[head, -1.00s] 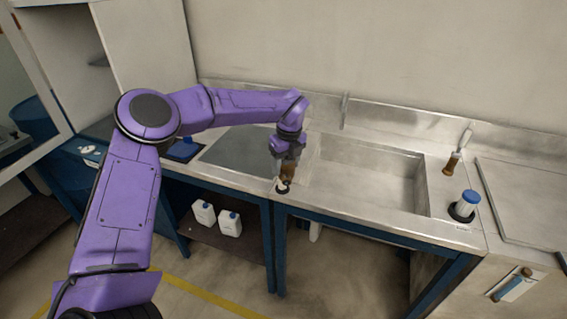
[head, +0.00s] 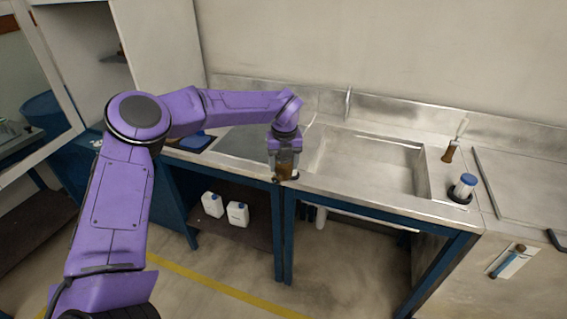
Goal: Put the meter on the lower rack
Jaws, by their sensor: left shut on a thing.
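My left gripper (head: 285,158) points down over the front edge of the counter, left of the sink. It is shut on a small brown object (head: 284,170), partly hidden by the fingers. I cannot tell for certain that this is the meter. A small dark ring-like thing (head: 294,176) shows right beside it at the counter edge. A low shelf (head: 255,236) under the counter, possibly the lower rack, holds two white jugs with blue caps (head: 225,210). My right gripper is out of view.
The steel sink (head: 370,165) lies right of the gripper. A blue-lidded container (head: 464,187) and an amber-based brush-like item (head: 451,150) stand to its right. A blue item (head: 195,141) lies at the counter's left. Blue table legs (head: 284,240) frame the shelf.

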